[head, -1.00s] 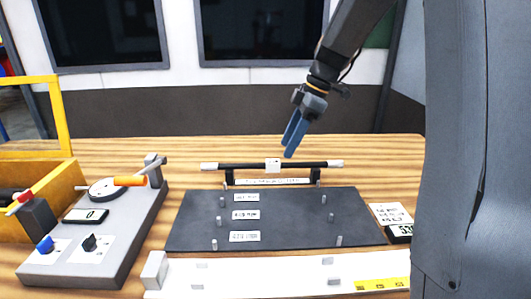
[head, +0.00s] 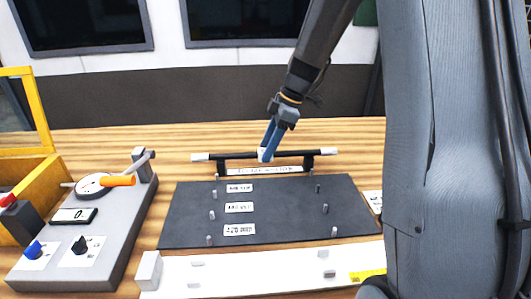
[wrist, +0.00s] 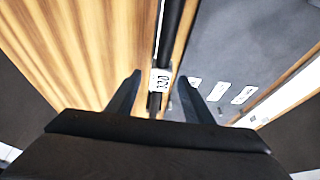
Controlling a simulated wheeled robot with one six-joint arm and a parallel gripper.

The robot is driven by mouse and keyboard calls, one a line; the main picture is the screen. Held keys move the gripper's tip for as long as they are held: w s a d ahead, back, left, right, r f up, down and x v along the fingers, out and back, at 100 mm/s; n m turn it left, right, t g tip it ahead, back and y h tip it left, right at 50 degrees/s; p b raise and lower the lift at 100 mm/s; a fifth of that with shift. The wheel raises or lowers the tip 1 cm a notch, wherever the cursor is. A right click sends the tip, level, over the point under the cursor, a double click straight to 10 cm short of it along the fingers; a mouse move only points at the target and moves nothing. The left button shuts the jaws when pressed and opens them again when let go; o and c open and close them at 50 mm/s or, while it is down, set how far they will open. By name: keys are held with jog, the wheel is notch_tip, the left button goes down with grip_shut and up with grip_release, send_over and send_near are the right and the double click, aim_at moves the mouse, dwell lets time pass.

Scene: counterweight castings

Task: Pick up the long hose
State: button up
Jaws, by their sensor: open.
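The long hose (head: 230,155) is a thin black tube with white ends and a white label at its middle. It lies across black supports at the back of the dark board in the head view. In the wrist view the hose (wrist: 173,30) runs away from me, its white label (wrist: 160,81) lying between my two fingers. My gripper (head: 266,153) has blue fingers in the head view and points down at the hose's middle, covering part of the label. My gripper (wrist: 163,85) is open in the wrist view, one finger on each side of the hose. I cannot tell whether they touch it.
The dark board (head: 280,215) has several short pegs and white labels. A white strip (head: 240,275) lies in front. A grey control box (head: 110,225) with knobs and an orange-handled crank stands at left, beside a yellow bin (head: 45,180). The wooden table behind the hose is clear.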

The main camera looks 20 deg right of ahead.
jog(key=shift+f, duration=0.1)
jog(key=c, duration=1.1)
